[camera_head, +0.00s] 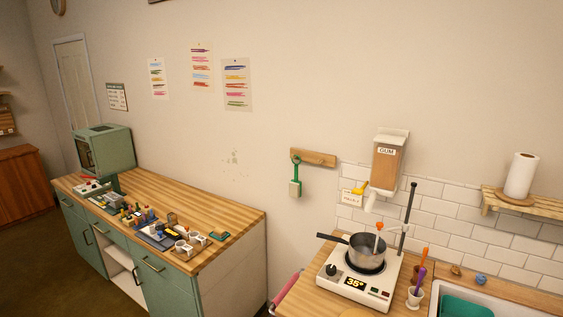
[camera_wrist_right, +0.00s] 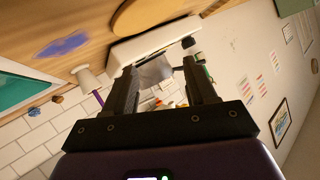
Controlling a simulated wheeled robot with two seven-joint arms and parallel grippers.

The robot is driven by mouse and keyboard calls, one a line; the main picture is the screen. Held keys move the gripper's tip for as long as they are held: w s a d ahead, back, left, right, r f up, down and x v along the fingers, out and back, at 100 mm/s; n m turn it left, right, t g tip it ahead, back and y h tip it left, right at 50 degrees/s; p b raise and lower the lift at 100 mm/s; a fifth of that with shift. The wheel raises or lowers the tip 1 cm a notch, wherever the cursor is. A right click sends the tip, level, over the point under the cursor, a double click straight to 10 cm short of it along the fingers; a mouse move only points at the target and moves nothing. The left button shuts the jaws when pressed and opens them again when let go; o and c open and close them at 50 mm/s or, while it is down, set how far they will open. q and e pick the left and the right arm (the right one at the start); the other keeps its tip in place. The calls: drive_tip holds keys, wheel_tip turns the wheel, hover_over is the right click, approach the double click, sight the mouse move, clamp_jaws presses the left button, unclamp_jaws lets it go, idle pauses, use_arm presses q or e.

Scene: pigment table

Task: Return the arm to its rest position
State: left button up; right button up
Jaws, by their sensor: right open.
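My right gripper (camera_wrist_right: 162,80) shows in the right wrist view with its two dark fingers apart and nothing between them. Beyond the fingers, partly hidden, are the white hot plate (camera_wrist_right: 145,42) and the grey pot (camera_wrist_right: 155,68), in a tilted view. In the head view neither gripper shows. There the pot (camera_head: 367,252) stands on the hot plate (camera_head: 345,286), whose display reads 35°. My left gripper is in neither view.
A wooden counter (camera_head: 300,303) carries the hot plate, a cup of tools (camera_head: 414,298) and a sink (camera_head: 437,306). A gum dispenser (camera_head: 390,160) hangs above. A green cabinet (camera_head: 190,290) with a cluttered wooden top stands left, beyond a gap.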

drive_tip(key=s+a+f+g+b, duration=0.1)
drive_tip(key=s+a+f+g, duration=0.1)
drive_tip(key=s+a+f, duration=0.3)
drive_tip(key=a+f+g+b, duration=0.1)
drive_tip(key=a+f+g, duration=0.15)
drive_tip(key=f, duration=0.45)
use_arm(q)
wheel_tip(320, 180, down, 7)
drive_tip(key=b, duration=0.3)
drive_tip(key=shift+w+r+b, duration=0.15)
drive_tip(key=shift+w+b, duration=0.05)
drive_tip(key=shift+b, duration=0.15)
use_arm(e)
drive_tip(key=s+a+f+g, duration=0.4)
drive_tip(key=s+a+f, duration=0.2)
drive_tip(key=s, duration=0.6)
drive_tip(key=s+a+f+g+y, duration=0.1)
drive_tip(key=s+a+f+g, duration=0.3)
drive_tip(key=s, duration=0.8)
drive_tip(key=a+f, duration=0.2)
drive_tip(key=a, duration=0.1)
drive_tip(key=shift+f+m+y, duration=0.3)
drive_tip(key=shift+f+m, duration=0.1)
drive_tip(key=shift+s, duration=0.1)
